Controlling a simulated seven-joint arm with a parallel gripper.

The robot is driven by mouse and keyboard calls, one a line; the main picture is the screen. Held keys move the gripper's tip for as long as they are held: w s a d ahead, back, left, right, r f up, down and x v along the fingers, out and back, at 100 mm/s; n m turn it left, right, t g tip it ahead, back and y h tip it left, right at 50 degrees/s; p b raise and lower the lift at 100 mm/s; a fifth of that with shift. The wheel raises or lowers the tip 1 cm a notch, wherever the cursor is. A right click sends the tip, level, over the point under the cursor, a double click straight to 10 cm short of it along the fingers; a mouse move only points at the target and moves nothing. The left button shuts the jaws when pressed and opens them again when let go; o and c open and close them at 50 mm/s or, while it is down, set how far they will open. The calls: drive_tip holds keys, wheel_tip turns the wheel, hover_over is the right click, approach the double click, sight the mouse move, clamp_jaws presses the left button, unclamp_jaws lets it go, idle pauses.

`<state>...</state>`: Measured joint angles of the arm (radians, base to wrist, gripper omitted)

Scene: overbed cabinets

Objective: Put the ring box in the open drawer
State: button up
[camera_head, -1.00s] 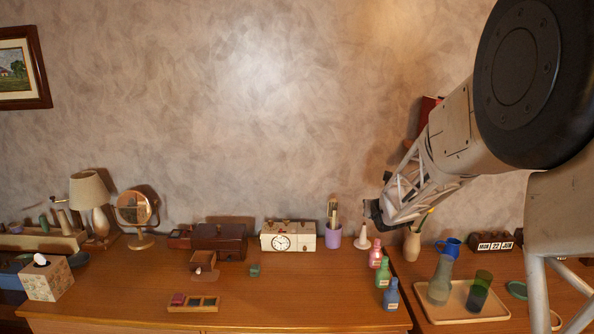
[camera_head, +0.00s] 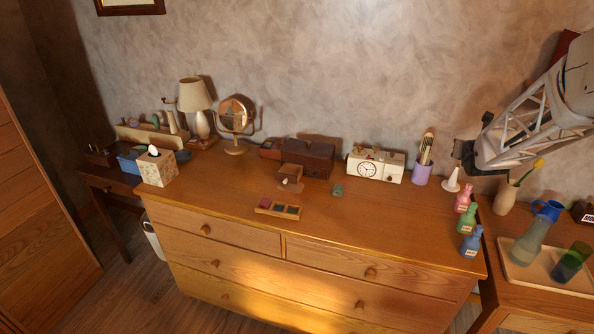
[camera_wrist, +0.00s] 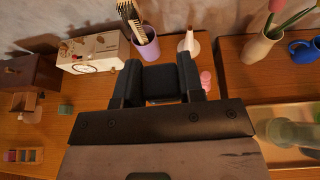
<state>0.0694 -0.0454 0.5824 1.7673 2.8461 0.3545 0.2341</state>
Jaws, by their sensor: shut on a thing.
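My gripper (camera_head: 466,154) hangs above the right end of the dresser, near the white cone. In the wrist view its two dark fingers (camera_wrist: 160,78) are shut on a dark block, which I take to be the ring box (camera_wrist: 160,80); it is hard to tell from the fingers. The open drawer (camera_head: 289,184) is a small one with a pale knob, pulled out from a dark brown mini chest (camera_head: 310,157) on the dresser, well to the left of my gripper. It also shows at the wrist view's left edge (camera_wrist: 22,104).
A small green cube (camera_head: 338,190) and a compartment tray (camera_head: 278,209) lie near the drawer. Between drawer and gripper stand a white clock (camera_head: 376,166) and purple pen cup (camera_head: 422,173). Bottles (camera_head: 467,218), white cone (camera_head: 451,180) and vase (camera_head: 504,195) stand below my gripper. The dresser's front middle is clear.

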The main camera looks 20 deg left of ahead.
drive_tip(key=a+f+n+g+y, duration=0.1)
drive_tip(key=a+f+n+y, duration=0.2)
drive_tip(key=a, duration=0.9)
drive_tip(key=a+f+n+y, duration=0.15)
drive_tip(key=a+f, duration=0.35)
drive_tip(key=a, duration=0.8)
drive_tip(key=s+a+f+n+g+y, duration=0.1)
drive_tip(key=s+a+f, duration=0.1)
drive_tip(key=a, duration=0.6)
drive_tip(key=s+a+f+n+g+y, duration=0.1)
drive_tip(key=s+a+f+y, duration=0.1)
drive_tip(key=s+a, duration=0.3)
drive_tip(key=s+a+f+n+g+y, duration=0.1)
drive_tip(key=s+a+f+n, duration=0.1)
drive_tip(key=a, duration=0.9)
wheel_tip(320, 180, down, 2)
drive_tip(key=shift+s+a+f, duration=0.1)
drive_tip(key=shift+s+a, duration=0.15)
drive_tip(key=shift+s, duration=0.4)
drive_tip(key=shift+y, duration=0.25)
approach(284, 166)
drive_tip(key=shift+w+a+r, duration=0.55)
drive_tip(key=shift+r, duration=0.15)
drive_tip(key=shift+w+a+r, duration=0.55)
drive_tip(key=shift+r, duration=0.15)
drive_tip(key=shift+w+a+f, duration=0.1)
drive_tip(key=shift+w+a, duration=0.1)
drive_tip(key=shift+w, duration=0.2)
drive_tip(key=shift+f, duration=1.75)
